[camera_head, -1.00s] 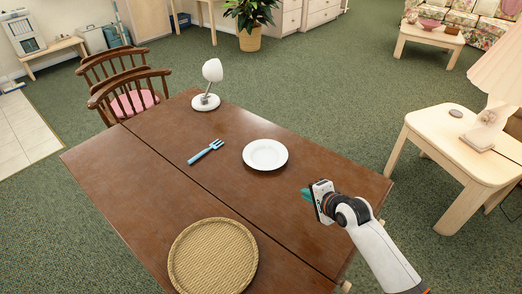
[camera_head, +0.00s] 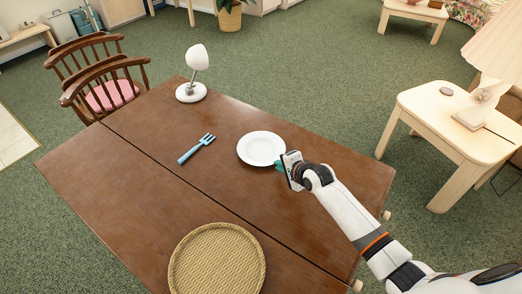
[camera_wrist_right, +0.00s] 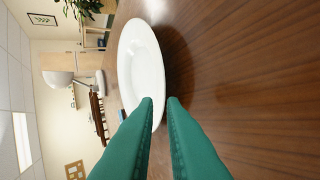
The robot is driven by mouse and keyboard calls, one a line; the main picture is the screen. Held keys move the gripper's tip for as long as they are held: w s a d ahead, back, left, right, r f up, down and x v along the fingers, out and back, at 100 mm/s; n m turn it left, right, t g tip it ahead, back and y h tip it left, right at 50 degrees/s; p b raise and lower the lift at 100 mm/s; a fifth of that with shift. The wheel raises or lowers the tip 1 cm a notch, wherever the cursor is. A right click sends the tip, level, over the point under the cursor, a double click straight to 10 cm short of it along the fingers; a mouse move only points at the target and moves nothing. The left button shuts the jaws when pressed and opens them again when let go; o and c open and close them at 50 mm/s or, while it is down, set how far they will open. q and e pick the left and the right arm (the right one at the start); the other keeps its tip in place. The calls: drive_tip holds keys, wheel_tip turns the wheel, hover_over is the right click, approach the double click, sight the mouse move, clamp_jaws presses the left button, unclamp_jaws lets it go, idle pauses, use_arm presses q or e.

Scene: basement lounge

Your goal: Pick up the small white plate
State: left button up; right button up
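The small white plate (camera_head: 262,148) lies flat on the brown wooden table (camera_head: 130,165). My right gripper (camera_head: 280,166) is at the plate's near right edge, low over the table. In the right wrist view the plate (camera_wrist_right: 140,65) is seen edge-tilted ahead of the two green fingers (camera_wrist_right: 160,101). A gap shows between the fingertips, and the plate's rim lines up with that gap. The left finger overlaps the plate in the picture; I cannot tell whether it touches. My left gripper is not in view.
A round woven mat (camera_head: 217,262) lies at the near edge. Wooden chairs (camera_head: 105,80) stand at the left, a pale side table (camera_head: 455,115) at the right.

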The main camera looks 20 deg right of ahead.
sight(272, 162)
drive_tip(key=shift+x, duration=2.65)
drive_tip(key=shift+s, duration=0.1)
clamp_jaws()
drive_tip(key=shift+r, duration=0.1)
